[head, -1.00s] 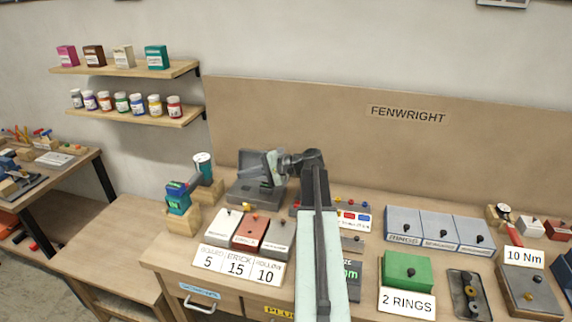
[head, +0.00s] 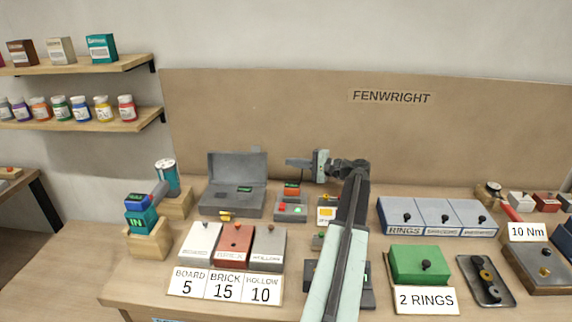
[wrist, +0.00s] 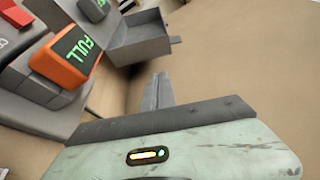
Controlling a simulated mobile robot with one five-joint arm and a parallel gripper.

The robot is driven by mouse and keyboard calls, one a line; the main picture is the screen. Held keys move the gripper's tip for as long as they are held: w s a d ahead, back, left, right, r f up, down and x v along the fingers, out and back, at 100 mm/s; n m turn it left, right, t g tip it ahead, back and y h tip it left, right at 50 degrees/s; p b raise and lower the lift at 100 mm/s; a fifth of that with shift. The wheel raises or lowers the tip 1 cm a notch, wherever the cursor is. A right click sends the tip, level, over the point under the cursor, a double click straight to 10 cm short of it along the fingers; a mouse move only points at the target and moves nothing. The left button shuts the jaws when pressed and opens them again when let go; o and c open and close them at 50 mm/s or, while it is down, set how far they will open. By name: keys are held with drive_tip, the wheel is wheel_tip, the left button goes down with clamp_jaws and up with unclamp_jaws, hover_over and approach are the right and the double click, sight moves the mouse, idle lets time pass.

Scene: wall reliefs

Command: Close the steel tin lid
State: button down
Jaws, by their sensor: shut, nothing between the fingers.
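The steel tin is a grey box, its base (head: 225,204) standing on the bench left of centre in the head view. Its lid (head: 238,166) stands raised, upright at the back, so the tin is open. In the wrist view, a grey open box that looks like the tin (wrist: 142,45) lies beyond the fingers. My gripper (head: 291,162) is shut and empty, in the air to the right of the lid and apart from it. Its shut fingers show in the wrist view (wrist: 158,92).
An orange block with a lit "FULL" display (wrist: 70,52) is close at left in the wrist view; it also shows in the head view (head: 292,188). White, red and grey boxes (head: 236,244) stand in front of the tin. A brown backboard (head: 300,120) rises behind the bench.

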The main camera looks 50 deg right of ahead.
drive_tip(key=x, duration=0.8)
drive_tip(key=shift+a, duration=0.1)
drive_tip(key=shift+s+a+r, duration=0.1)
drive_tip(key=shift+s, duration=0.05)
